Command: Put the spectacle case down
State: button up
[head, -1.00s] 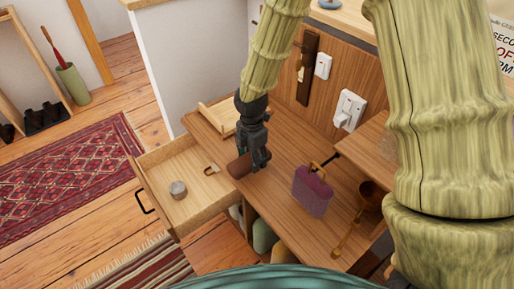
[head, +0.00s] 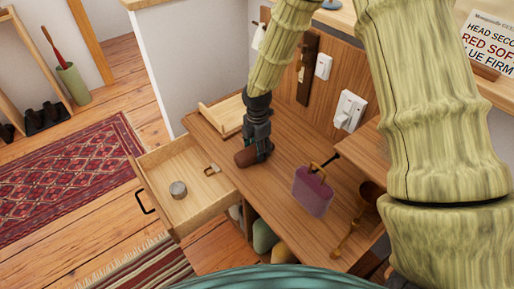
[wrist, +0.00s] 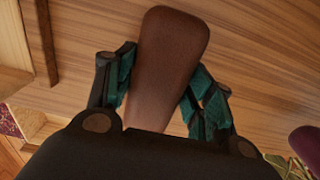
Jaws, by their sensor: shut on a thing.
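The brown spectacle case (wrist: 168,60) is between the fingers of my gripper (wrist: 160,95) in the wrist view, with green pads on both sides of it. In the head view my gripper (head: 262,150) points down over the wooden desk top, and the case (head: 245,158) shows at its left side. The gripper is shut on the case. The case is at or close above the desk surface, behind the open drawer; I cannot tell whether it touches the wood.
An open drawer (head: 205,217) at the left holds a round grey tin (head: 178,189) and a small clasp-like item (head: 212,170). A wooden tray (head: 222,112) lies behind the gripper. A purple bag-like object (head: 312,192) and a wooden ladle (head: 347,238) are to the right.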

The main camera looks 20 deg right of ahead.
jog(key=o, duration=1.1)
jog(key=shift+f, duration=0.1)
jog(key=shift+c, duration=0.2)
jog(key=shift+r, duration=0.2)
notch_tip(320, 180, up, 12)
jog(key=shift+p, duration=0.3)
